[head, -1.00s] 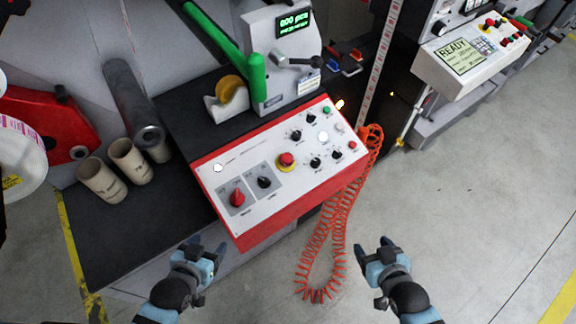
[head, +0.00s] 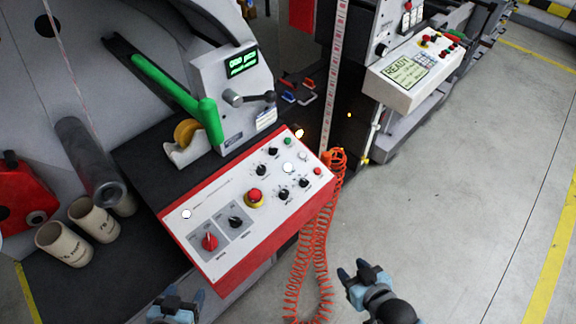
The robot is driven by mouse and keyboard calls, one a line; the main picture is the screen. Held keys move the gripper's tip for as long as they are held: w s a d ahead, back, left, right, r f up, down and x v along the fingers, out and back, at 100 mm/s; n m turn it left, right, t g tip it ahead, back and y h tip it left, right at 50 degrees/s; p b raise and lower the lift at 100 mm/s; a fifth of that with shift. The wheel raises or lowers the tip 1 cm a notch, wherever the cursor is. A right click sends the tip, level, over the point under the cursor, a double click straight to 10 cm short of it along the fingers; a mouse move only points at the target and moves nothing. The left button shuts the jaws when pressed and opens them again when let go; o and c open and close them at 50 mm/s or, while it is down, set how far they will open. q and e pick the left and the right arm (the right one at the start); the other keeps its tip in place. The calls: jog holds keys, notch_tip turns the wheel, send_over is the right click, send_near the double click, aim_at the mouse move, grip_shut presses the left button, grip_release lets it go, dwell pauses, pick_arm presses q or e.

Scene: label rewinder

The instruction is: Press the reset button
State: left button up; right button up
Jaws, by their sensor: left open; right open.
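A red-sided control panel with a white top (head: 215,237) slopes up in the middle left. It carries a red mushroom button on a yellow base (head: 254,197), a red switch knob (head: 210,242), black knobs, a green button (head: 288,142), a white button (head: 288,168), another white button (head: 185,214) and a small red button (head: 318,171). The labels are too small to read, so I cannot tell which is the reset button. My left gripper (head: 184,297) is open below the panel's front edge. My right gripper (head: 354,271) is open and empty, right of the panel, touching nothing.
An orange coiled cable (head: 318,240) hangs off the panel's right end, between it and my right gripper. Behind stand a counter display (head: 242,62) and a green bar (head: 165,82). Cardboard cores (head: 64,243) stand at left. A READY panel (head: 410,70) is at upper right. Floor at right is clear.

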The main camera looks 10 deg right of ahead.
grip_shut()
dwell(1.4)
